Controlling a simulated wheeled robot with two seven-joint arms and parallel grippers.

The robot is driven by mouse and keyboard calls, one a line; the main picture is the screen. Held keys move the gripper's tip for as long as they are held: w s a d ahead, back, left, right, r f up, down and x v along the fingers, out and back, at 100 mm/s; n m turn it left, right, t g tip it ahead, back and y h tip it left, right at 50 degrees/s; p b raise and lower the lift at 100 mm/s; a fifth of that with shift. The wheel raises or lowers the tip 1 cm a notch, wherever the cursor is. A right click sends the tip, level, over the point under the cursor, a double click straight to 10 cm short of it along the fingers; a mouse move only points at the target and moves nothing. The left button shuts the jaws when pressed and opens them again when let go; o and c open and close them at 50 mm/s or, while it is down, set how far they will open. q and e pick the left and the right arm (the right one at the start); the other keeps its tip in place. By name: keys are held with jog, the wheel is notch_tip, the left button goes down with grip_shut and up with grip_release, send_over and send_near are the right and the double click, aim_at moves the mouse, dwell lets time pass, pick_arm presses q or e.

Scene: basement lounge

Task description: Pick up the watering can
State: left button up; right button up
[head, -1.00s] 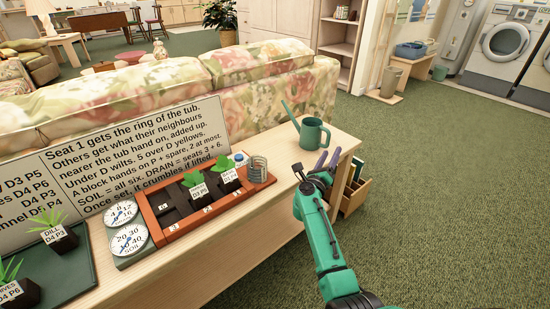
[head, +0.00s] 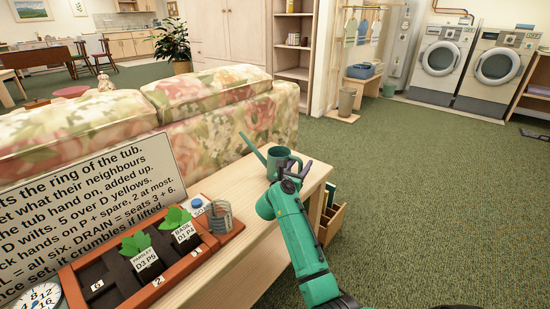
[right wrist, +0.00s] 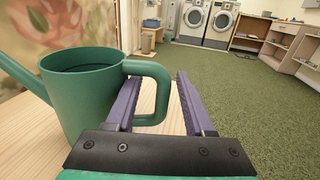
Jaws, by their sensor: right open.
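The green watering can (head: 280,160) stands upright on the pale wooden table (head: 232,183), near its far right end. Its spout points left and its handle points right. In the right wrist view the can (right wrist: 82,98) fills the left side. My right gripper (head: 299,167) is at the handle side of the can. In the right wrist view its two purple fingers (right wrist: 159,79) are apart, with the outer bar of the handle (right wrist: 163,92) showing between them. The left finger overlaps the handle opening. I cannot tell whether either finger touches the can. My left gripper is out of view.
A planter tray (head: 186,268) with labelled seedlings and a coiled grey item (head: 220,220) stand left of the can. A text board (head: 90,205) and a floral sofa (head: 210,110) are behind. A wooden crate (head: 331,222) is by the table's right end.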

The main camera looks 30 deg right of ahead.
jog(key=shift+w+d+f, duration=0.25)
jog(key=shift+w+d, duration=0.15)
jog(key=shift+d, duration=0.2)
jog(key=shift+s+r, duration=0.25)
jog(key=shift+a+r, duration=0.1)
jog(key=shift+a, duration=0.1)
jog(key=c, duration=0.4)
grip_shut()
